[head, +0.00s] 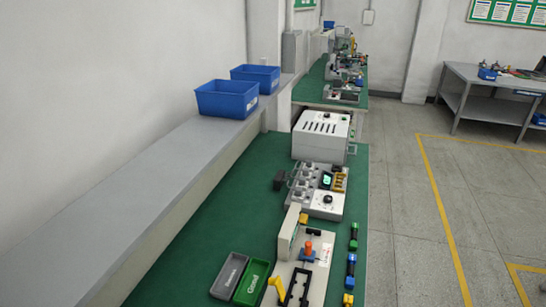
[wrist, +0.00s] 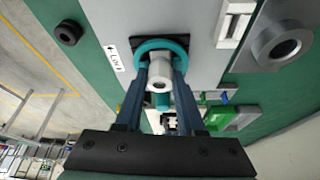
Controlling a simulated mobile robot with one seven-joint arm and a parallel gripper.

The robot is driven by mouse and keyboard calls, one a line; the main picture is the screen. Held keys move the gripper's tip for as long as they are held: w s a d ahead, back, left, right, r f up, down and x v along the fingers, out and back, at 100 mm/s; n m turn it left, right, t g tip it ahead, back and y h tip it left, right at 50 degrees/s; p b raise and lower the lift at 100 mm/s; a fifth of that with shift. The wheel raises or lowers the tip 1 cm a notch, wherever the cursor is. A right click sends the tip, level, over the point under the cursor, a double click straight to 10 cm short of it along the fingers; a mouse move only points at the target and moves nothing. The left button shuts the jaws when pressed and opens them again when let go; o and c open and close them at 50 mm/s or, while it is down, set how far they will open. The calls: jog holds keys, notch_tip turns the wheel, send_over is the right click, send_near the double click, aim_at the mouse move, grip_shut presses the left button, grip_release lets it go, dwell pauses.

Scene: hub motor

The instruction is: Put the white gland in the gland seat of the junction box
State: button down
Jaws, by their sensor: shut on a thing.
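In the wrist view, my gripper (wrist: 160,84) is shut on the white gland (wrist: 159,70), a short white cylinder with a round hole in its end. A teal ring (wrist: 181,46) on a black square plate (wrist: 112,46) appears around or just behind the gland. I cannot tell whether the gland is inside the ring or in front of it. The ring sits on a light grey face (wrist: 196,22) with a "Lock" label (wrist: 113,57); this looks like the junction box. My fingers hide part of the ring. My gripper does not show in the head view.
In the wrist view, a black round part (wrist: 68,33) lies at left, and a grey ring-shaped part (wrist: 283,46) at right. In the head view, green (head: 251,282) and dark grey trays (head: 229,275) and a fixture (head: 290,240) stand on the green bench (head: 200,250).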

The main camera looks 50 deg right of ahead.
jog(key=shift+f, duration=0.1)
jog(key=shift+c, duration=2.2)
grip_release()
jog(key=b+v, duration=0.1)
jog(key=v, duration=1.1)
jog(key=shift+s, duration=0.1)
